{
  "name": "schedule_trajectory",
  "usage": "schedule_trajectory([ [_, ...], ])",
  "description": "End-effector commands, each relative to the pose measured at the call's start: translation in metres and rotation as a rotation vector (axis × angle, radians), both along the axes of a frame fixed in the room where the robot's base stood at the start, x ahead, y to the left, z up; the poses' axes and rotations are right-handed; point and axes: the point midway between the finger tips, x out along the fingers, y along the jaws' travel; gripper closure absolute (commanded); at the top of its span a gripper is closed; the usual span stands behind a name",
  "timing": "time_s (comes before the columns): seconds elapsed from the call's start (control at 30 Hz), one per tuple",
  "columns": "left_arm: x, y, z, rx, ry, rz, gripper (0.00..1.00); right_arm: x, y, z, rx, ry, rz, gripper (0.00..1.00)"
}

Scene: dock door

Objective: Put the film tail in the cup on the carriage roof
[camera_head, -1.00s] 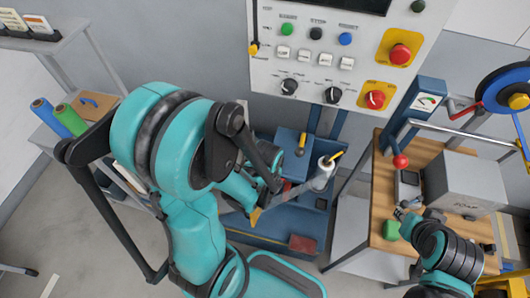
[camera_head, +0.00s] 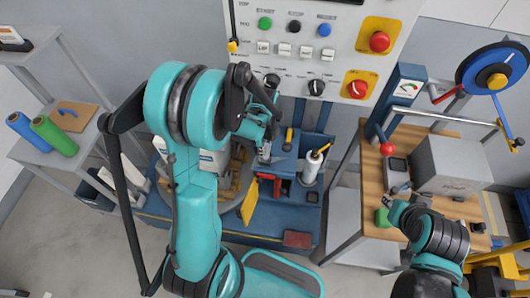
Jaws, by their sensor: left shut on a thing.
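My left gripper (camera_head: 264,152) points down over the blue carriage (camera_head: 288,162), beside its flat roof. It is shut, with a small red piece just below its fingers; the thing held looks like the film tail, but it is mostly hidden. A white roll (camera_head: 312,168) with a yellow-tipped rod stands upright to the right of the carriage. A yellow-handled piece stands on the carriage roof; I cannot make out the cup clearly. My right gripper (camera_head: 393,197) is over the wooden bench at the right, and its finger opening is too small to tell.
A control panel (camera_head: 300,62) with buttons and knobs hangs above the carriage. The wooden bench (camera_head: 372,178) carries a grey box (camera_head: 452,165) and a green block (camera_head: 382,217). A shelf at left holds blue and green rolls (camera_head: 53,135).

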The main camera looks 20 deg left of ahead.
Motion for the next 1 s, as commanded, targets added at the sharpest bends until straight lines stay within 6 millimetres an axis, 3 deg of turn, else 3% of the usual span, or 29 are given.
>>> schedule_trajectory([
  [0.03,0.008,0.002,-0.001,0.0,0.0,0.001,1.0,0.0,0.0,-0.001,0.0,0.0,0.0,0.72],
  [0.23,0.006,0.002,-0.035,0.0,0.0,0.0,1.0,0.0,0.0,-0.015,0.0,0.0,0.0,0.72],
  [0.63,0.006,0.002,-0.04,0.0,0.0,0.001,1.0,0.0,0.0,-0.018,0.0,0.0,0.0,0.72],
  [0.67,0.006,0.002,-0.039,0.0,0.0,0.001,0.77,0.0,0.0,-0.017,0.0,0.0,0.0,0.72],
  [0.73,0.006,0.002,-0.038,0.0,0.0,0.001,0.61,0.0,0.0,-0.017,0.0,0.0,0.0,0.72],
  [1.0,0.006,0.002,-0.038,0.0,0.0,0.001,0.61,0.0,0.0,-0.016,0.0,0.0,0.0,0.72],
])
